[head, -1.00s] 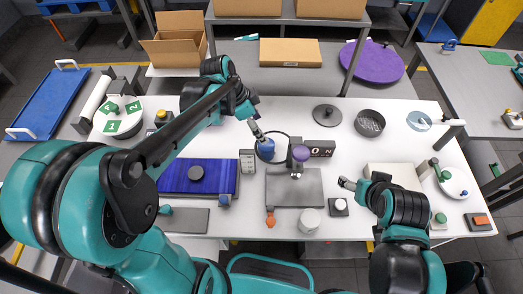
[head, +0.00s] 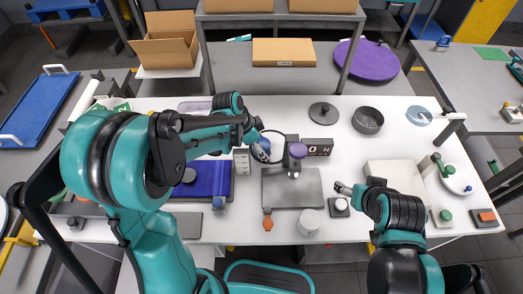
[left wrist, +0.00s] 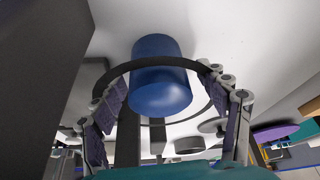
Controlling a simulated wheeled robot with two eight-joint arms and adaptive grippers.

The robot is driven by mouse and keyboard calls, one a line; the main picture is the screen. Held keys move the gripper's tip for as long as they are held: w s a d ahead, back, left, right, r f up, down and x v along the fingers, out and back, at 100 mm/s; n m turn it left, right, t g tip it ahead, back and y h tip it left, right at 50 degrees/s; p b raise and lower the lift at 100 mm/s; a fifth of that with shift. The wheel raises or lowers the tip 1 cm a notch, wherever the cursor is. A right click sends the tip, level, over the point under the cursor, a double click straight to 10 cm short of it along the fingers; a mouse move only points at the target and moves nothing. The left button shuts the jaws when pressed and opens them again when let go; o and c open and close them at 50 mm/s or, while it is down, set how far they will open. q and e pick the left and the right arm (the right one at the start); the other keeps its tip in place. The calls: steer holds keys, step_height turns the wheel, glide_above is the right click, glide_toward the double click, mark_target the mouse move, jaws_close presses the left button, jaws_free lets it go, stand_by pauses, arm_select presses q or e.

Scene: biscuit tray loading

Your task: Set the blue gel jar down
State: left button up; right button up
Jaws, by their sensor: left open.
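The blue gel jar (head: 262,152) is at the middle of the white table, partly hidden by my left gripper (head: 258,140) in the head view. In the left wrist view the jar (left wrist: 162,80) sits between the spread fingers of the left gripper (left wrist: 165,108), with gaps on both sides. A dark curved band crosses in front of the jar there. The left gripper is open around or just before the jar; the exact depth is unclear. My right gripper (head: 343,187) is over the table at the right; its jaws are too small to read.
A device with a purple top (head: 298,151) stands close right of the jar, by a grey plate (head: 305,200). A display block (head: 319,147) is behind it. A small grey box (head: 242,162) and a blue mat (head: 215,185) lie left. A thin dark cable loops near the jar.

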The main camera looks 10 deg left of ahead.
arm_select(q)
steer(key=c, duration=1.4)
steer(key=shift+c, duration=0.2)
